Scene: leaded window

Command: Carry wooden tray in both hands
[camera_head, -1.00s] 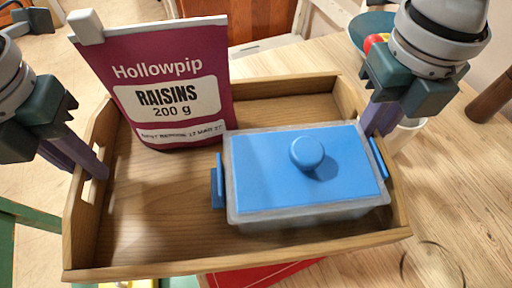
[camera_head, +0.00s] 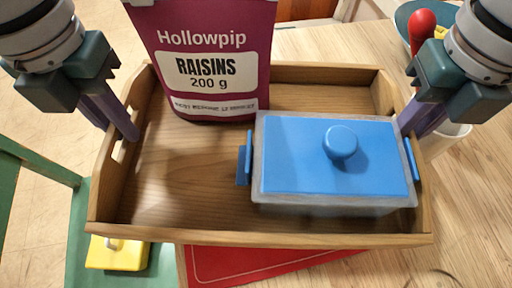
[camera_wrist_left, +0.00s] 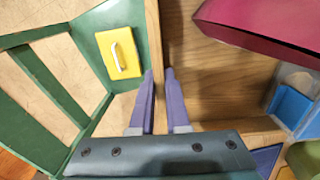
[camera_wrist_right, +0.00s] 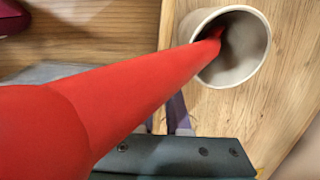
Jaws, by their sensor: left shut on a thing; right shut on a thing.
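The wooden tray (camera_head: 190,237) is held up, roughly level, at the front edge of the table. It holds a maroon raisins bag (camera_head: 210,55) standing at the back and a blue-lidded container (camera_head: 300,155) on the right. My left gripper (camera_head: 128,132) is shut on the tray's left end wall at its handle slot; in the left wrist view the purple fingers (camera_wrist_left: 162,95) straddle that wall. My right gripper (camera_head: 408,125) is shut on the right end wall, beside the container. In the right wrist view a red handle hides most of this grip.
A cream cup (camera_wrist_right: 235,50) with a red-handled utensil (camera_wrist_right: 120,100) stands very close to my right gripper. A teal bowl (camera_head: 405,22) is behind it. A red mat (camera_head: 250,262) lies below the tray. A green chair (camera_head: 75,215) with a yellow object (camera_head: 118,254) is at left.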

